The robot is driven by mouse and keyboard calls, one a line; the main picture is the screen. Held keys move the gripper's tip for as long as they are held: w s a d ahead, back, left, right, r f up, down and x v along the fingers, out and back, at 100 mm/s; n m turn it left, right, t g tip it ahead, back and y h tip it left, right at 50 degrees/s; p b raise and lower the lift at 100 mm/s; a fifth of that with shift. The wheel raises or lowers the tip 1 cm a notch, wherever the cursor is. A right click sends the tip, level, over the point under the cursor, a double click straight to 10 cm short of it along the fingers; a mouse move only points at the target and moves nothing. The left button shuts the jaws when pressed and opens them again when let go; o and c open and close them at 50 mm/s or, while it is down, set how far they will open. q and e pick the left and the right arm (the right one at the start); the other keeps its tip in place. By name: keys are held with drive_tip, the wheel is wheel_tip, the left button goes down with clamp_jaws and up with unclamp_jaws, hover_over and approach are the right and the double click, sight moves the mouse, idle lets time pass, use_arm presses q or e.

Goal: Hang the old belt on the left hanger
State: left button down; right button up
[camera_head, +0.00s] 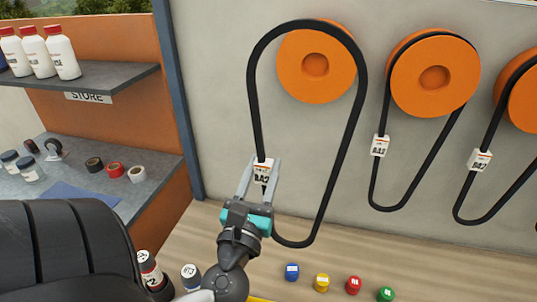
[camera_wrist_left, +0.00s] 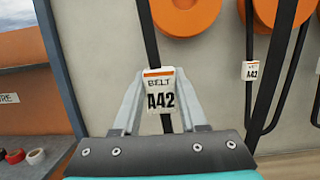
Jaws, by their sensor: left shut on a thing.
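A black belt (camera_head: 257,118) hangs as a long upright loop at the left orange hanger (camera_head: 316,64). Its top arc crosses the upper part of the disc, and its left side hangs well clear of it. I cannot tell whether the belt rests on the hanger or is in front of it. My left gripper (camera_head: 262,174) is shut on the belt at its white tag, low on the left side. In the left wrist view the tag (camera_wrist_left: 160,91) reads "BELT A42" between the fingers of the left gripper (camera_wrist_left: 161,98). My right gripper is not in view.
Two more orange hangers, the middle one (camera_head: 434,76) and the right one (camera_head: 521,92), carry tagged belts. A shelf (camera_head: 100,78) marked STORE holds white bottles at left. Several coloured caps, one blue (camera_head: 292,272), stand on the wooden surface below.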

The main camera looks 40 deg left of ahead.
use_arm(q)
drive_tip(key=shift+w+a+r, duration=0.1)
drive_tip(key=shift+w+a, duration=0.2)
drive_tip(key=shift+w, duration=0.3)
drive_tip(key=f+x, duration=0.3)
drive_tip(key=x, duration=1)
drive_tip(key=shift+w+a+f, duration=0.35)
drive_tip(key=shift+w+f, duration=0.15)
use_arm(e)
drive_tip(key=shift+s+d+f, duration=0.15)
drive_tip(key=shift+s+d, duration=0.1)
use_arm(q)
drive_tip(key=shift+s, duration=0.1)
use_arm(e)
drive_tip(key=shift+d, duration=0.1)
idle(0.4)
